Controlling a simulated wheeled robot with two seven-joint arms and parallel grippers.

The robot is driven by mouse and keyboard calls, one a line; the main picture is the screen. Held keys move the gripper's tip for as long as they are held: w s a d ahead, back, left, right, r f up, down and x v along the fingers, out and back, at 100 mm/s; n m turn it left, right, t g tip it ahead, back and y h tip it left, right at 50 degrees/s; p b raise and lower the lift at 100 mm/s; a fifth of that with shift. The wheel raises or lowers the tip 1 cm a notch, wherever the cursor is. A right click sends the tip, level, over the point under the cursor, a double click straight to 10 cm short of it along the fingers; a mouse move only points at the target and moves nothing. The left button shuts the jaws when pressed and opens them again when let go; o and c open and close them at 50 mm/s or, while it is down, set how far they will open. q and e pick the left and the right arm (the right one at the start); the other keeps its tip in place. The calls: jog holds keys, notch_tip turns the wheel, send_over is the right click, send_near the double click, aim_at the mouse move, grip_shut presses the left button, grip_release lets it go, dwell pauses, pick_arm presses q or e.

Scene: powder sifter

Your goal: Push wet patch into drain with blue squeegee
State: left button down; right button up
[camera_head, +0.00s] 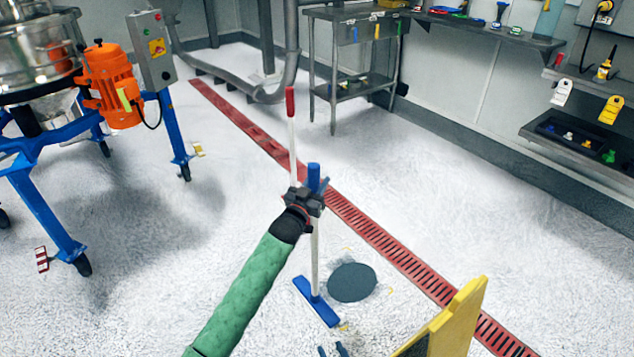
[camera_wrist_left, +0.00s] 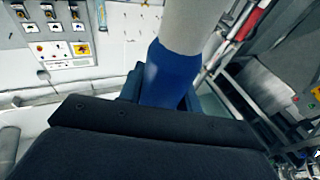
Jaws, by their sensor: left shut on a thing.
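The blue squeegee has a blue head (camera_head: 316,301) on the floor and a white shaft. Its blue grip (camera_head: 313,175) rises above my left gripper (camera_head: 305,197), which is shut on the squeegee. The left wrist view shows a blue sleeve (camera_wrist_left: 167,78) and white shaft at the jaws. The dark oval wet patch (camera_head: 352,282) lies just right of the head, apart from the drain. The red slotted drain (camera_head: 385,245) runs diagonally beyond the patch. My right gripper (camera_head: 332,350) shows only as two separated tips at the bottom edge; the rest is cut off.
A yellow panel (camera_head: 455,318) stands at lower right, covering part of the drain. A white pole with a red top (camera_head: 290,105) shows behind my left gripper. A blue-framed machine (camera_head: 45,205) stands left, a steel table (camera_head: 350,85) behind. The floor between is open.

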pick_arm(q)
jog(key=shift+w+d+r, duration=0.1)
jog(key=shift+r, duration=0.05)
jog(key=w+d, duration=0.2)
jog(key=d, duration=0.1)
jog(key=shift+w, duration=0.15)
dwell(0.4)
jog(key=shift+d, duration=0.15)
jog(key=w+d+b, duration=0.4)
jog(key=w+d, duration=0.3)
jog(key=d, duration=0.2)
jog(key=w+d+b, duration=0.3)
jog(key=w+d, duration=0.4)
jog(key=d, duration=0.3)
jog(key=shift+b, duration=0.35)
dwell(2.9)
jog(key=shift+d, duration=0.2)
